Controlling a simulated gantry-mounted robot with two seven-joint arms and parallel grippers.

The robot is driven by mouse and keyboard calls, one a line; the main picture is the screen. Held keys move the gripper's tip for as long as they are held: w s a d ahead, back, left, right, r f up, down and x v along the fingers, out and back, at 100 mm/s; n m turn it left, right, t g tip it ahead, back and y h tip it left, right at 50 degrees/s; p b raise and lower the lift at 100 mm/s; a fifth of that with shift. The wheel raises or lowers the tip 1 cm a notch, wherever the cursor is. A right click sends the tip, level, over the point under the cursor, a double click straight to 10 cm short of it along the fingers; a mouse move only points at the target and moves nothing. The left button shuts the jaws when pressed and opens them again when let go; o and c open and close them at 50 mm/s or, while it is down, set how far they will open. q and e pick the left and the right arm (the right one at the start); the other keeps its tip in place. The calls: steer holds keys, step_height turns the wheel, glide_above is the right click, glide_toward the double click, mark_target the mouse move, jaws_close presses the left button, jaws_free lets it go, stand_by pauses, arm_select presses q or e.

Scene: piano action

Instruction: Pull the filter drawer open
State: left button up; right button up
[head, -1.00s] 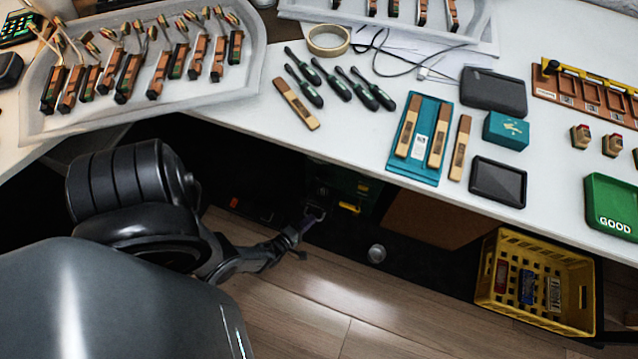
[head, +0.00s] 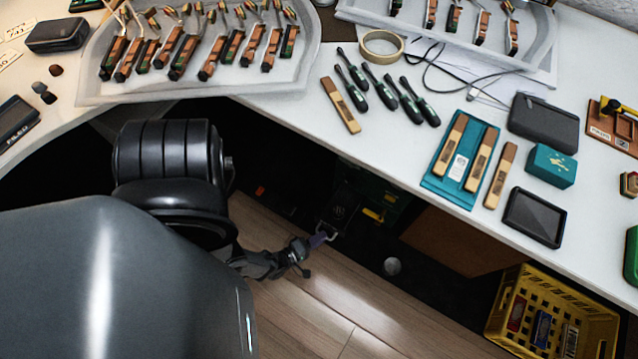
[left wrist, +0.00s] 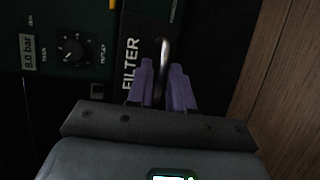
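The filter drawer (left wrist: 137,40) is a dark front with the white word FILTER, seen sideways in the left wrist view. It carries a metal loop handle (left wrist: 163,55). In the head view the left gripper (head: 320,240) is low under the desk at the pale handle, in front of the dark drawer (head: 339,208). The drawer seems to stand out a little from the green unit; how far is hard to tell. My right gripper is not in view.
The green unit (head: 385,197) with a dial (left wrist: 72,48) stands in shadow under the desk (head: 285,115). A yellow crate (head: 560,300) and a brown panel (head: 460,240) are to the right. Wood floor (head: 310,310) is clear in front. Tools and piano parts lie on the desk above.

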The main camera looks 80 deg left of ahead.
arm_select(q)
steer(key=shift+o, duration=1.1)
steer(key=shift+a, duration=0.1)
steer(key=shift+s, duration=0.1)
steer(key=p+v, duration=0.1)
steer(key=v, duration=0.9)
steer(key=shift+s+p, duration=0.3)
steer(key=shift+p, duration=0.1)
